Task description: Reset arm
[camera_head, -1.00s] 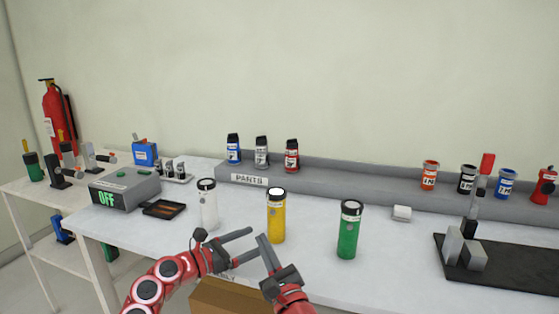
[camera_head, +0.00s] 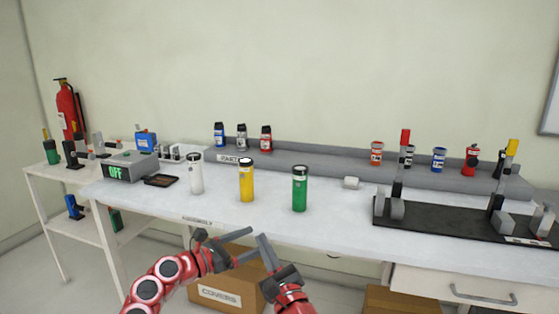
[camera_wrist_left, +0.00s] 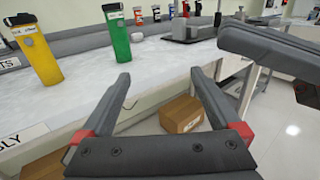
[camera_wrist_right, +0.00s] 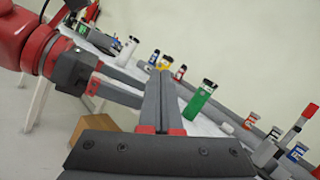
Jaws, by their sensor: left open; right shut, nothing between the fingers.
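My left gripper (camera_head: 232,249) is in front of the table's front edge in the head view, with its fingers pointing right. In the left wrist view its two fingers (camera_wrist_left: 158,88) are spread and empty. My right gripper (camera_head: 263,240) is beside it, with its fingers pointing up and to the left. In the right wrist view its fingers (camera_wrist_right: 161,78) lie together with nothing between them. Both grippers are apart from the white (camera_head: 196,175), yellow (camera_head: 246,181) and green (camera_head: 300,189) canisters standing upright on the table (camera_head: 340,222).
A cardboard box labelled COVERS (camera_head: 232,292) stands below the table. A black fixture plate (camera_head: 440,222) lies at the right. A grey box reading OFF (camera_head: 130,168) is at the left. A grey ledge (camera_head: 320,168) with small bottles runs along the back.

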